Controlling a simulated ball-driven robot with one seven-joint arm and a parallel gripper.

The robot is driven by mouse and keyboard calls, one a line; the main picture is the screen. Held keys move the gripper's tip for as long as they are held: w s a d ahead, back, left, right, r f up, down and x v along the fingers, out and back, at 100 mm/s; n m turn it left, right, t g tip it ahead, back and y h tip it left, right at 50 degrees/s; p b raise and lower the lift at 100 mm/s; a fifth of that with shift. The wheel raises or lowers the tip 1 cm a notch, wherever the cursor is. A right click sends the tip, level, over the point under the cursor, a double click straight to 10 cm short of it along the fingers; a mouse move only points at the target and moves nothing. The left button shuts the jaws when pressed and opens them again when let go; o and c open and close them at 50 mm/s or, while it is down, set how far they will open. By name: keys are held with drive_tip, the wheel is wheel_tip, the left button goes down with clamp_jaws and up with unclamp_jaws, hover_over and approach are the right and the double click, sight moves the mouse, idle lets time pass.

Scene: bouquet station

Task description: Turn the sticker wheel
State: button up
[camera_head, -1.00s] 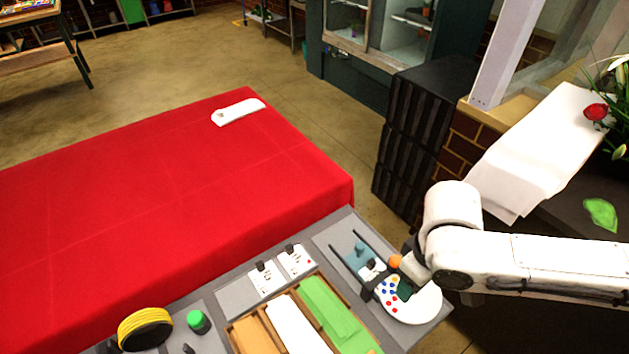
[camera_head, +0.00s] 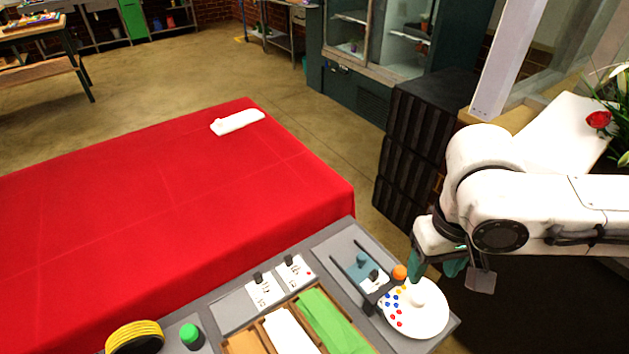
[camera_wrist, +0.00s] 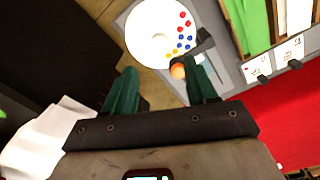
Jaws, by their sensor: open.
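The sticker wheel (camera_head: 430,321) is a white disc at the right end of the grey station, with a white knob in its middle. Red, blue and yellow dots lie along its left part. It also shows at the top of the wrist view (camera_wrist: 146,42). My gripper (camera_head: 437,268) is open and empty, above and just behind the wheel. In the wrist view its two green fingers (camera_wrist: 160,72) are spread apart, with the wheel beyond them. An orange round piece (camera_head: 399,272) sits beside the wheel's far-left edge, close to one finger in the wrist view.
A dark bracket (camera_head: 374,300) reaches to the wheel's left edge. Left of it are paper trays (camera_head: 333,322), white cards (camera_head: 265,290) and a green button (camera_head: 190,335). A red-covered table (camera_head: 170,210) fills the left. Black crates (camera_head: 415,150) stand behind.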

drive_tip(key=w+a+r+n+t+y+p, duration=0.1)
drive_tip(key=w+a+r+n+t+y, duration=0.1)
drive_tip(key=a+r, duration=0.4)
drive_tip(key=w+a+r+n+t+y+p, duration=0.1)
drive_tip(key=a+r+y, duration=0.4)
drive_tip(key=a, duration=0.8)
drive_tip(key=shift+w+r+n+t, duration=0.6)
drive_tip(key=shift+w+r, duration=0.05)
drive_tip(key=shift+r, duration=0.65)
